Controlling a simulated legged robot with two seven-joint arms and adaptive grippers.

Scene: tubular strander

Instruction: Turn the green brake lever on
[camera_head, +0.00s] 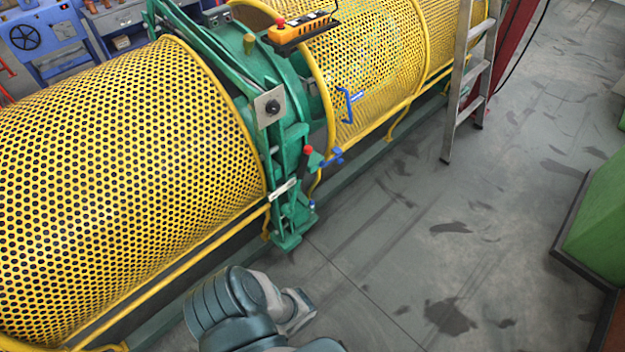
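A green lever-like part (314,161) with a red knob (308,150) sits on the lower right side of the green machine frame (284,165), between the two yellow mesh guards. It looks like the brake lever, but it is small here and its exact position is hard to tell. A blue fitting (334,157) is just right of it. A grey arm link of mine (240,308) shows at the bottom, below and apart from the frame.
Yellow perforated guards (120,180) fill the left and top. A blue handle (349,104) is on the right guard. A grey ladder (470,75) stands upper right. The floor (430,240) right of the machine is open.

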